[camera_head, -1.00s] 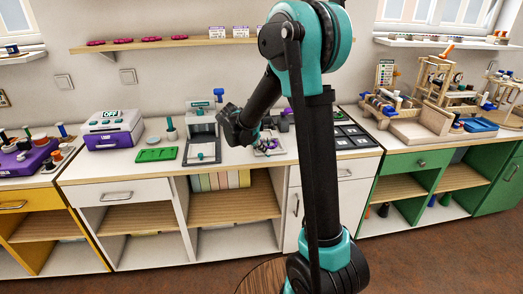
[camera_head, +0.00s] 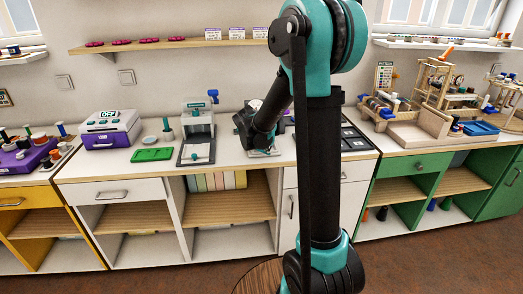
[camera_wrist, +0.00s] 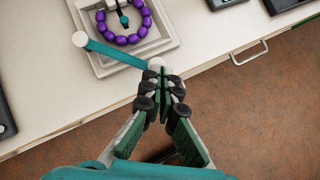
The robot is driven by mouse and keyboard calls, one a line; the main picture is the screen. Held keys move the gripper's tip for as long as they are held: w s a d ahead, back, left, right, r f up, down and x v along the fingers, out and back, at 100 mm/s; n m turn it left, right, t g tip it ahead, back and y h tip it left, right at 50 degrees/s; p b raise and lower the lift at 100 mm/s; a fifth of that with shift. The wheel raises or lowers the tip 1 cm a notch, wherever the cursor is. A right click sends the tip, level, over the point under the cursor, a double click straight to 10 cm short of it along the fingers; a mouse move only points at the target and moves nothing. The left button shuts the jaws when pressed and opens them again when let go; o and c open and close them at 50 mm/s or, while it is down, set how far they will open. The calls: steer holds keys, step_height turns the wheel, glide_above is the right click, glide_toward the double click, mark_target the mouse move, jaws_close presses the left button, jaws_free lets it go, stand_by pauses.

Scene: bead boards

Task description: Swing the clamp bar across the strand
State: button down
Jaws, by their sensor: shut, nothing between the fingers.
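A strand of purple beads (camera_wrist: 103,28) lies in a U shape on a pale bead board (camera_wrist: 165,40), at the top of the wrist view. A teal clamp bar (camera_wrist: 115,53) runs along the front left of the strand, from a white round end (camera_wrist: 80,39) to a white knob (camera_wrist: 156,63). My gripper (camera_wrist: 163,76) is shut and empty, its fingertips right by that knob; I cannot tell whether they touch it. In the head view the board (camera_head: 266,153) is mostly hidden behind my arm, and the fingertips are hidden.
Dark flat panels (camera_head: 352,138) lie to the right. The counter's front edge, with a drawer handle (camera_wrist: 250,52), runs close below the board.

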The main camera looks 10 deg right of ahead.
steer(key=w+d, duration=0.4)
steer(key=shift+w+d, duration=0.4)
steer(key=shift+w, duration=0.35)
steer(key=shift+w+d, duration=0.35)
steer(key=shift+w, duration=0.4)
